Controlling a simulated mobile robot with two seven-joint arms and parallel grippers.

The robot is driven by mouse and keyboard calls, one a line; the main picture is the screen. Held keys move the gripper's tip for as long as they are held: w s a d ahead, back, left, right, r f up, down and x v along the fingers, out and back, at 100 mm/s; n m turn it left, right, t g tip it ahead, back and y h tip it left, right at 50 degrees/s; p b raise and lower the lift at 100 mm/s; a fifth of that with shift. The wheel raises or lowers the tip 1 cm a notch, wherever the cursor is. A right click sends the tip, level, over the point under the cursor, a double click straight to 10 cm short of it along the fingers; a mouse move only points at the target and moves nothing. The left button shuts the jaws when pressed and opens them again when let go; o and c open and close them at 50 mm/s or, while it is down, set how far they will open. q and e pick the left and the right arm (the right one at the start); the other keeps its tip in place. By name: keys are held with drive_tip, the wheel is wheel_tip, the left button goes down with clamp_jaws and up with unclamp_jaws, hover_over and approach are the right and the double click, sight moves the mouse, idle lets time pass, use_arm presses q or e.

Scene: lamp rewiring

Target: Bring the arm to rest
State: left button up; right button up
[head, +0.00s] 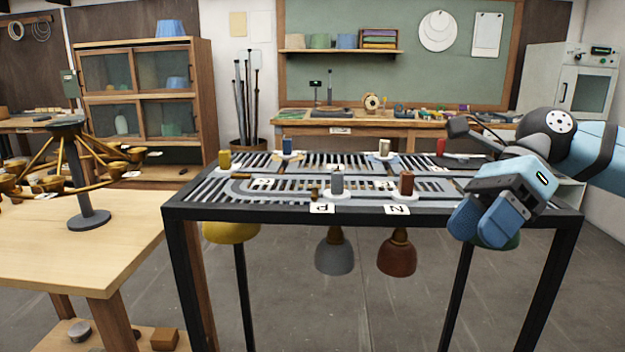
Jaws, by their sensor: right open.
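My right gripper (477,228) hangs at the right front corner of the dark slatted rack (185,213), its blue fingers pointing down. It is open, and I see nothing held between the fingers. My right arm comes in from the right edge. A green lamp shade (497,243) shows partly behind the fingers, below the rack top. A grey shade (335,257), a rust-brown shade (397,258) and a yellow shade (229,232) hang under the front edge. My left gripper is not in view.
Coloured cylinders stand on the rack, among them a grey one (336,182), a brown one (406,183) and a yellow one (224,160). A wooden table (75,240) with a brass chandelier (75,165) stands at left. Open floor (290,300) shows beneath the rack.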

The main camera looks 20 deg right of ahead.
drive_tip(key=w+a+f+m+t+y, duration=0.2)
drive_tip(key=a+f+m+t+y, duration=0.1)
drive_tip(key=a+f+m+y, duration=0.4)
drive_tip(key=w+a+f+m+t+y, duration=0.3)
drive_tip(key=a+f+m+t+y, duration=0.15)
drive_tip(key=a+m, duration=0.3)
drive_tip(key=s+a+f+m+t+h, duration=0.25)
drive_tip(key=f+m+h, duration=0.35)
drive_tip(key=m, duration=0.4)
drive_tip(key=s+a+f+m+t+h, duration=0.1)
drive_tip(key=a+f+m+t+h, duration=0.25)
drive_tip(key=f+m, duration=0.55)
drive_tip(key=s+a+f+m+t+h, duration=0.25)
drive_tip(key=f+m+h, duration=0.25)
drive_tip(key=m, duration=0.7)
use_arm(q)
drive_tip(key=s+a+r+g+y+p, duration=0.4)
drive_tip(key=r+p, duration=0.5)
drive_tip(key=p, duration=2.5)
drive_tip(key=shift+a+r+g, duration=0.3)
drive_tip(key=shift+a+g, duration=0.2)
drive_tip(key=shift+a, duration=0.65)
use_arm(e)
drive_tip(key=s+d+r+g+h, duration=0.3)
drive_tip(key=d+r, duration=0.4)
drive_tip(key=r, duration=0.3)
drive_tip(key=shift+d+g+h, duration=0.2)
drive_tip(key=shift+g+h, duration=0.3)
drive_tip(key=shift+g, duration=0.1)
